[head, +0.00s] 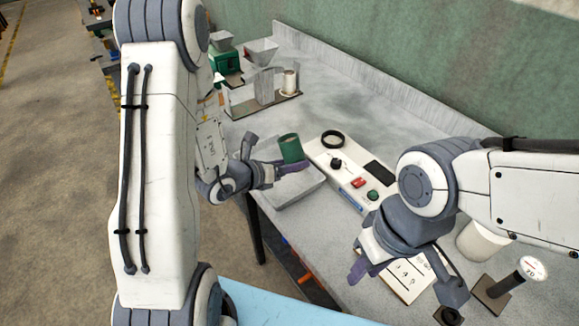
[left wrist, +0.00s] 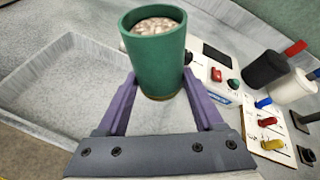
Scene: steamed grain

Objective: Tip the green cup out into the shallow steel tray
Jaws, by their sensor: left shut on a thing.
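The green cup (head: 291,148) is held upright by my left gripper (head: 283,168). In the left wrist view the cup (left wrist: 157,60) stands between the two purple fingers, which touch its sides, and pale grain (left wrist: 155,26) shows inside near the rim. The shallow steel tray (head: 305,190) lies on the bench below the cup and is partly hidden by my gripper. In the left wrist view the tray (left wrist: 40,72) spreads to the left of and behind the cup. My right gripper (head: 357,272) is above the front of the bench; whether its fingers are apart cannot be made out.
A white control box (head: 343,168) with a dark ring, a knob and red and green buttons stands right of the tray. A green machine (head: 226,62) and a stand with a pale cylinder (head: 289,84) are further back. A round-headed sign post (head: 531,268) stands at the front right.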

